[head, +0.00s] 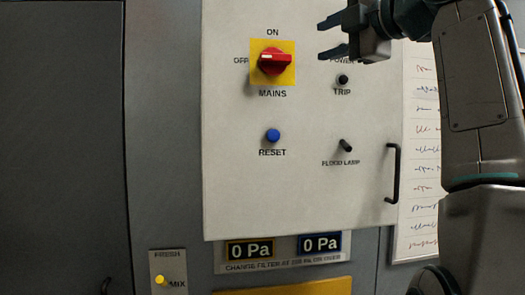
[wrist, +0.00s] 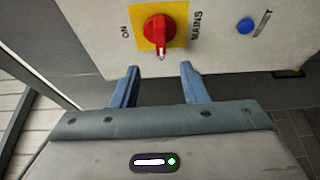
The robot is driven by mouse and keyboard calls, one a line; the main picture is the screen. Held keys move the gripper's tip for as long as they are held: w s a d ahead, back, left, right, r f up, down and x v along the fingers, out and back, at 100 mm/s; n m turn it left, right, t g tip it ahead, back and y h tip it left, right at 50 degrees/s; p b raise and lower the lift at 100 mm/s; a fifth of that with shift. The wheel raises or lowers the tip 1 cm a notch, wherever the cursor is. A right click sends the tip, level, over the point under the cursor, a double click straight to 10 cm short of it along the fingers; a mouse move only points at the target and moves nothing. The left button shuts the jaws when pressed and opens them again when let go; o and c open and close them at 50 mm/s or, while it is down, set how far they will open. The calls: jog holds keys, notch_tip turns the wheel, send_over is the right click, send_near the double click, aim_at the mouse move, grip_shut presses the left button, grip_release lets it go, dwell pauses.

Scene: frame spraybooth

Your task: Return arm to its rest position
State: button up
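My gripper (head: 332,36) is at the top right of the head view, in front of the upper part of a white control panel (head: 300,190). Its two fingers are apart with nothing between them, which also shows in the wrist view (wrist: 158,85). The red mains switch (head: 273,61) on its yellow plate is left of the fingers in the head view. Its handle lies sideways, with the white mark toward OFF. In the wrist view the red switch (wrist: 158,29) is beyond the fingertips, and I see no contact. My arm (head: 475,90) fills the right side of the head view.
The panel carries a blue reset button (head: 273,135), a black trip knob (head: 342,79), a flood lamp toggle (head: 345,146) and a black handle (head: 393,172). Below are two gauges reading 0 Pa (head: 250,249) and a yellow mix button (head: 160,279). A written sheet (head: 420,150) hangs behind my arm.

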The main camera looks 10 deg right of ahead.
jog(key=w+a+f+m+g+h, duration=0.25)
jog(key=f+m, duration=0.35)
jog(key=f, duration=0.6)
jog(key=w+a+f+m+g+h, duration=0.2)
jog(key=w+a+f+m+g, duration=0.15)
jog(key=f+m, duration=0.6)
jog(key=s+f+m+g, duration=0.2)
jog(key=s+f, duration=0.5)
jog(key=f, duration=0.7)
jog(key=s+f+m+g+h, duration=0.1)
jog(key=s+f, duration=0.6)
jog(key=f, duration=0.7)
jog(key=s+f+m+g+h, duration=0.1)
jog(key=s+f+m+g, duration=0.2)
jog(key=s+f, duration=0.4)
notch_tip(320, 180, down, 7)
jog(key=shift+a+f+m+g+b, duration=0.2)
jog(key=shift+a+m+g+b, duration=0.15)
jog(key=shift+m+g+b, duration=0.15)
jog(key=shift+s+h, duration=0.1)
jog(key=shift+h, duration=0.15)
jog(key=shift+c, duration=1.1)
